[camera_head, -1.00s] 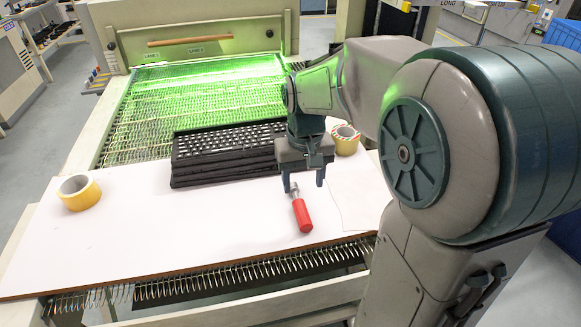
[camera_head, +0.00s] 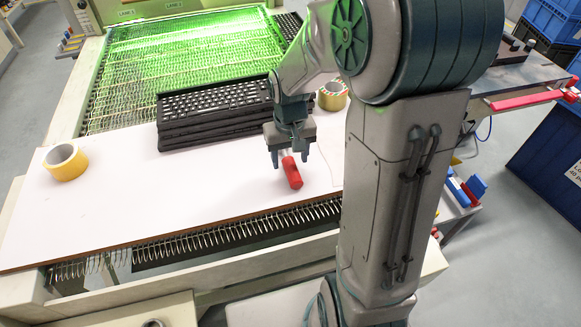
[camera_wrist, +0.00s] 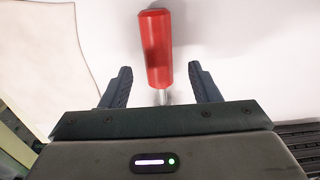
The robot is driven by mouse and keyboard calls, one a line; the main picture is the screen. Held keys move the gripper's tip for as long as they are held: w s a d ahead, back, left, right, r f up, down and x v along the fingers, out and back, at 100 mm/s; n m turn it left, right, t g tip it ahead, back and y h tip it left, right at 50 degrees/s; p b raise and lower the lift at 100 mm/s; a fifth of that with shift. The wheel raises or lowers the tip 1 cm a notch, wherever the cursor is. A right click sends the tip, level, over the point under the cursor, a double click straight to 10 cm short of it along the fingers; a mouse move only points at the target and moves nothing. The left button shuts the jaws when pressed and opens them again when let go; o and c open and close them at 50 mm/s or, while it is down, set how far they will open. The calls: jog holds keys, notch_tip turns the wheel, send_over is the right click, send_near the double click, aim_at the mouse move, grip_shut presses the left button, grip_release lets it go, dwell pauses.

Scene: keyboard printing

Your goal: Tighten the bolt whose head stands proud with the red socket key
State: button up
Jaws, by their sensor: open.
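The red socket key (camera_head: 292,173) lies on the white board (camera_head: 110,205), its red handle toward the front edge and its metal shank toward the keyboards. My gripper (camera_head: 290,160) is open above the shank end of the key, its fingers to either side. In the wrist view the red handle (camera_wrist: 157,48) points away from my gripper (camera_wrist: 160,88), and the shank runs between the two fingers and under the gripper body. The socket end is hidden there. The fingers do not appear to touch the key. I cannot make out a proud bolt head in either view.
A stack of black keyboards (camera_head: 205,131) stands just behind the gripper. A yellow tape roll (camera_head: 65,162) is at left, and a striped roll (camera_head: 333,96) stands behind. A wire conveyor (camera_head: 180,65) lies beyond.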

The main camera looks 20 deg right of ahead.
aim_at(290, 164)
jog(key=shift+f, duration=1.55)
jog(key=c, duration=1.2)
jog(key=shift+r, duration=0.1)
notch_tip(290, 164, up, 10)
jog(key=o, duration=0.4)
grip_shut()
jog(key=shift+p, duration=0.4)
